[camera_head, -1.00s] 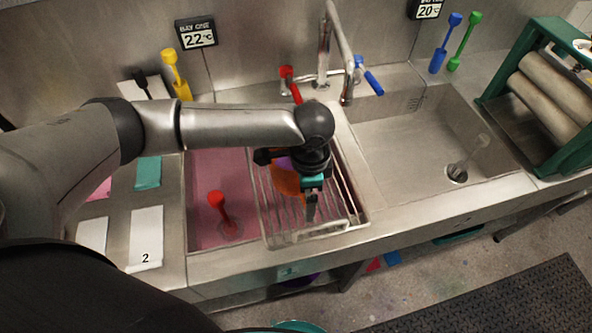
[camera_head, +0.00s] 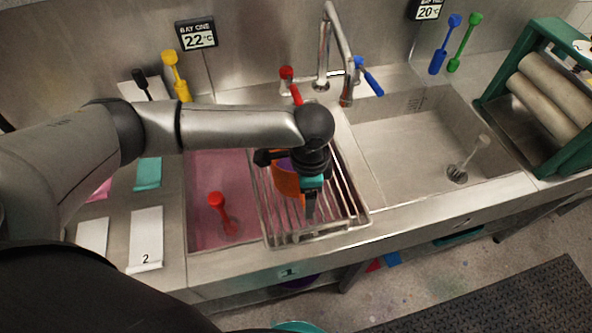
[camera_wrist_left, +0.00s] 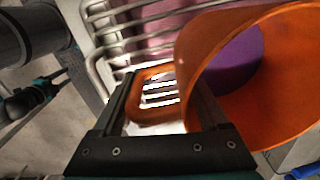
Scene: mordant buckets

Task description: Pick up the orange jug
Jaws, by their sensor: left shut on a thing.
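The orange jug (camera_head: 286,184) is at the wire rack over the left sink, partly hidden behind my left gripper (camera_head: 310,205) in the head view. In the left wrist view the jug (camera_wrist_left: 275,95) has its open mouth in sight, with purple showing inside. My left gripper (camera_wrist_left: 160,88) is shut on the jug's loop handle (camera_wrist_left: 150,112), which lies between its two fingers. I cannot tell whether the jug's base touches the rack. My right gripper is not in view.
The wire rack (camera_head: 318,237) spans the right part of the left sink, which holds pink liquid (camera_head: 208,175) and a red tool (camera_head: 220,208). The faucet (camera_head: 325,50) stands behind. The right sink (camera_head: 405,150) is mostly clear. A green roller frame (camera_head: 555,165) stands far right.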

